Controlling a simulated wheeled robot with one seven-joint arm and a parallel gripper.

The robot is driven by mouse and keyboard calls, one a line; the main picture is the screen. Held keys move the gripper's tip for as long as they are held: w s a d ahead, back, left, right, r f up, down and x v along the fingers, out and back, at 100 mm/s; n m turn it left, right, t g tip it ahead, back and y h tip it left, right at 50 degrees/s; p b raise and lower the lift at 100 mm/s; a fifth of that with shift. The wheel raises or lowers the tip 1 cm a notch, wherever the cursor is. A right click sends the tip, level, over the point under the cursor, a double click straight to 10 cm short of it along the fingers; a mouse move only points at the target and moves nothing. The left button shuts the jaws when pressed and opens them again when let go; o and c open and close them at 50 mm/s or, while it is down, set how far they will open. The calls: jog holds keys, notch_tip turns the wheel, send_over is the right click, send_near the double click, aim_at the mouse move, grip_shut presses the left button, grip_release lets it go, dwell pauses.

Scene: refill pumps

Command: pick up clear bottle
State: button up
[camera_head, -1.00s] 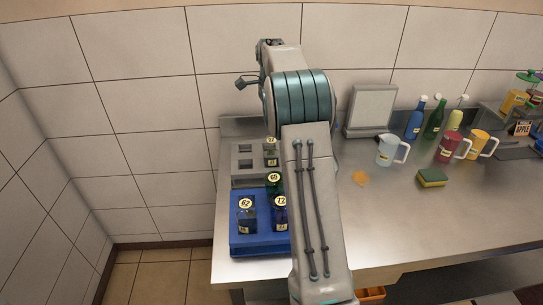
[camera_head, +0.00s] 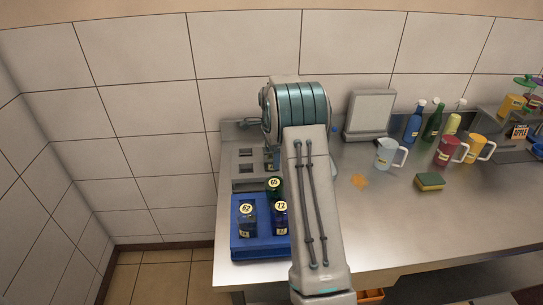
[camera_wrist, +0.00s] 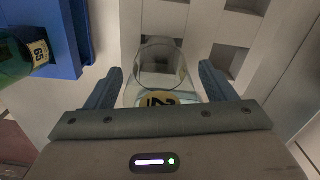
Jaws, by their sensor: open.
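The clear bottle (camera_wrist: 160,68) shows in the wrist view as a transparent vessel with a yellow round label, partly cut off by my gripper's body. It sits in the grey holder with square openings. My gripper (camera_wrist: 160,90) is open, with one finger on each side of the bottle; I cannot tell whether they touch it. In the head view my arm hides most of the bottle and my gripper.
A blue tray (camera_head: 240,252) holds a dark blue bottle (camera_head: 247,222), another labelled 72 (camera_head: 281,222) and a green bottle (camera_head: 274,190). The grey holder (camera_head: 242,182) stands behind it. A sponge (camera_head: 429,182), jugs and several bottles stand to the right.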

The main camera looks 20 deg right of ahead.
jog(key=shift+f, duration=1)
jog(key=shift+c, duration=0.4)
jog(key=c, duration=1.1)
jog(key=shift+o, duration=0.2)
notch_tip(320, 180, up, 12)
jog(key=shift+f, duration=0.1)
notch_tip(320, 180, up, 4)
jog(key=p, duration=0.3)
